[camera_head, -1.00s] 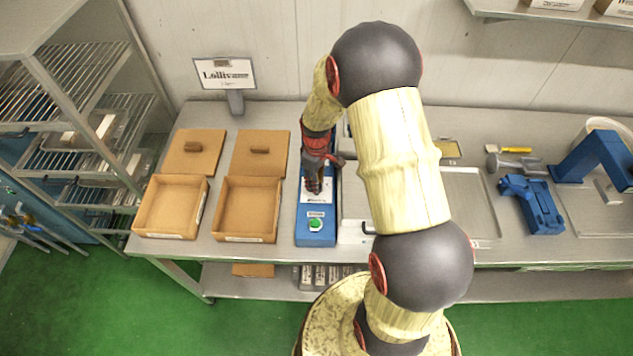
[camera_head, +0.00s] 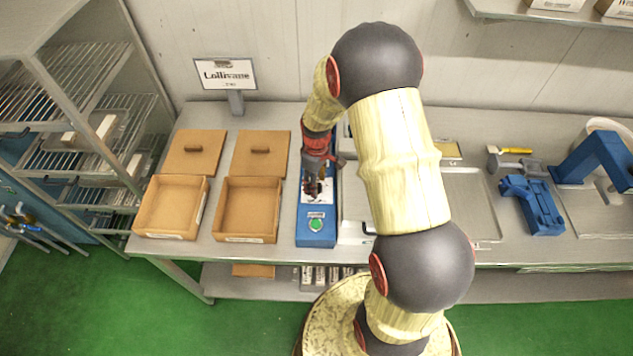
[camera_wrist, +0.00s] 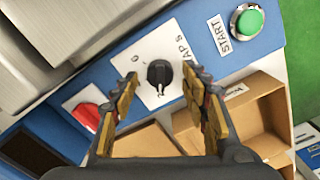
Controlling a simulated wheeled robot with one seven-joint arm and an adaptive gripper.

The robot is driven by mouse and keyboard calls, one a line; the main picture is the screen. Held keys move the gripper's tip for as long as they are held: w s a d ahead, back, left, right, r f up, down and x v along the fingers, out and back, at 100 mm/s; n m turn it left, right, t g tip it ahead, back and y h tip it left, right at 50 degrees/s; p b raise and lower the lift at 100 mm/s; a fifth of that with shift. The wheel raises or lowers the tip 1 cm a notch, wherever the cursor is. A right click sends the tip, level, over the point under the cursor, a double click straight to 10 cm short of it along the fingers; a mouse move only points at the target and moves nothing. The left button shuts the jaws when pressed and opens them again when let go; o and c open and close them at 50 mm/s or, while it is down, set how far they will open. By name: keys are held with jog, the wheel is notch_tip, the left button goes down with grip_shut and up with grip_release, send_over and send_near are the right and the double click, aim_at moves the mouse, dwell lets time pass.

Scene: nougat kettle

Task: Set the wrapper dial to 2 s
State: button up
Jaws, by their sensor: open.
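The wrapper is a blue box (camera_head: 316,232) on the bench, with a white panel and a green START button (camera_head: 315,224) near its front end. In the wrist view its black dial (camera_wrist: 159,73) sits on the white panel (camera_wrist: 170,43), with a light pointer line on its face. The letters "APS" show on the panel; no seconds marks are readable. My gripper (camera_wrist: 161,93) is open, its two fingers on either side of the dial in the picture, apart from it. In the head view my gripper (camera_head: 312,188) is over the panel and hides the dial.
A red switch (camera_wrist: 87,116) and the START button (camera_wrist: 249,20) flank the panel in the wrist view. A metal tray (camera_head: 480,205) and a blue tool (camera_head: 535,207) lie to the right.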

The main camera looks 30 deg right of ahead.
notch_tip(320, 180, up, 12)
dwell(0.6)
dwell(0.5)
jog(key=s+a+r+m+t+b, duration=0.2)
jog(key=s+a+r+b, duration=0.2)
jog(key=s, duration=0.6)
jog(key=s+a+r+m+t+b, duration=0.3)
jog(key=s+a+r+b, duration=0.2)
jog(key=s+a+b, duration=0.3)
jog(key=shift+s+a+r+t+b, duration=0.3)
jog(key=shift+s+a+b, duration=0.1)
jog(key=shift+s+a, duration=0.7)
